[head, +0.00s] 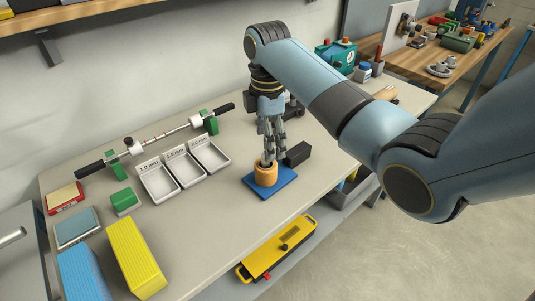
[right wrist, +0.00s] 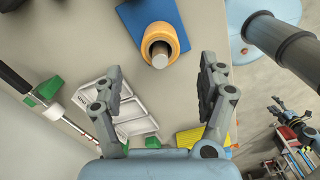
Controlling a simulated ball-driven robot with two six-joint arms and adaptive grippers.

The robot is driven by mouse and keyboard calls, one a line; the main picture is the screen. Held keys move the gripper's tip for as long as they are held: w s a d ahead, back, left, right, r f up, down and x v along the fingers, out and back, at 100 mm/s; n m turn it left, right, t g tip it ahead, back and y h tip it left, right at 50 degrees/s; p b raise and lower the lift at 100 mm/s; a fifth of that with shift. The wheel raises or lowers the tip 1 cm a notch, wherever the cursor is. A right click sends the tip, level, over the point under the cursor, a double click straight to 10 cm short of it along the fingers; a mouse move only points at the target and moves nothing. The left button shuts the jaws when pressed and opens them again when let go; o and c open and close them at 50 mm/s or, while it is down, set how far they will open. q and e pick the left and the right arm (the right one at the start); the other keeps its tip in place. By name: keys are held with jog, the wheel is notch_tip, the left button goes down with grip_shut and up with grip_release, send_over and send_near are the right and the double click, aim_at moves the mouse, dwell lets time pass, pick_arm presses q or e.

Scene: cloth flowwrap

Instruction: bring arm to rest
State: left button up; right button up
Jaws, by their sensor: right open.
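My right gripper (head: 271,140) points down over the bench in the head view, just above an orange ring-shaped piece (head: 266,174) that stands on a blue mat (head: 258,190). In the right wrist view the gripper (right wrist: 165,85) has its two fingers spread wide with nothing between them. The orange piece (right wrist: 177,36) lies beyond the fingertips there, with a grey cylinder (right wrist: 160,56) in its hole, and the blue mat (right wrist: 130,20) is behind it.
White labelled trays (head: 184,168) and a rod on green stands (head: 165,134) lie to the left. A dark block (head: 298,153) stands close right of the gripper. Yellow (head: 137,258) and blue (head: 84,275) boxes are at front left. Bare bench shows between trays and mat.

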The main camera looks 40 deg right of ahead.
jog(key=shift+r, duration=1.2)
